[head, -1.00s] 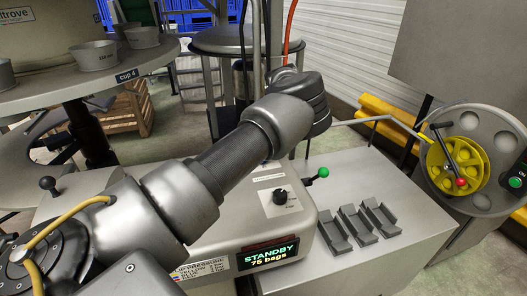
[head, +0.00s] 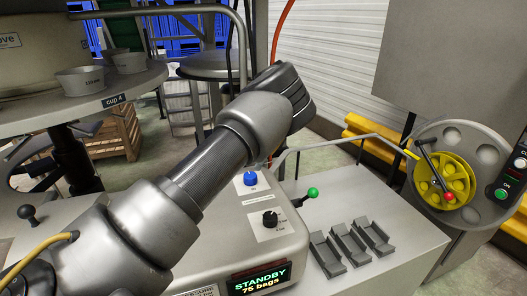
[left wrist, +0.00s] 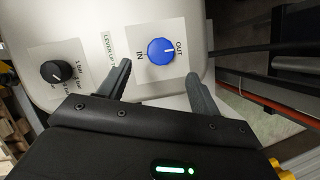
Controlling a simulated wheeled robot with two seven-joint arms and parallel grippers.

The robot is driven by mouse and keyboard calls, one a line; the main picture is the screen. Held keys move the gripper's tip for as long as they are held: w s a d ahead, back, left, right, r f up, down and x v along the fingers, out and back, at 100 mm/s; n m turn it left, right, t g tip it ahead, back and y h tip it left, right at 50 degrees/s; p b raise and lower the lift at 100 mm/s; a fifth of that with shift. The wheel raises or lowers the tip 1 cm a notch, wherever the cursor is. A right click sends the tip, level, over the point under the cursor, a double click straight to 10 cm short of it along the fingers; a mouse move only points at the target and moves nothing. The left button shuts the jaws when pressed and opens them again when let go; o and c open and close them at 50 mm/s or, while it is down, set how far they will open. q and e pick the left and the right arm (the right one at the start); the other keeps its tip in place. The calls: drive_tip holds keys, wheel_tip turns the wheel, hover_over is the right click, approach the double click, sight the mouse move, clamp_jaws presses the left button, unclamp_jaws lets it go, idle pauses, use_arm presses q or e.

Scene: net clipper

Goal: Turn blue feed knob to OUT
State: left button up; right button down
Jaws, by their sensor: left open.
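The blue feed knob (head: 250,179) sits on a white plate on top of the grey machine, just below my left forearm in the head view. In the left wrist view the blue knob (left wrist: 161,51) shows with IN printed on its left and OUT on its upper right. Its white pointer mark is on the right side, toward OUT; the exact setting is hard to tell. My left gripper (left wrist: 160,82) is open, with one finger on each side of the knob's plate and a gap around the knob. Its fingers are hidden in the head view. My right gripper is not seen.
A black knob (head: 270,219) and a green-tipped lever (head: 312,192) are beside the blue knob. A display (head: 260,278) reads STANDBY, 75 bags. Grey trays (head: 351,243) stand to the right, and a yellow wheel (head: 445,180) is farther right.

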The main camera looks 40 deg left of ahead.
use_arm(q)
drive_tip(key=shift+v, duration=1.5)
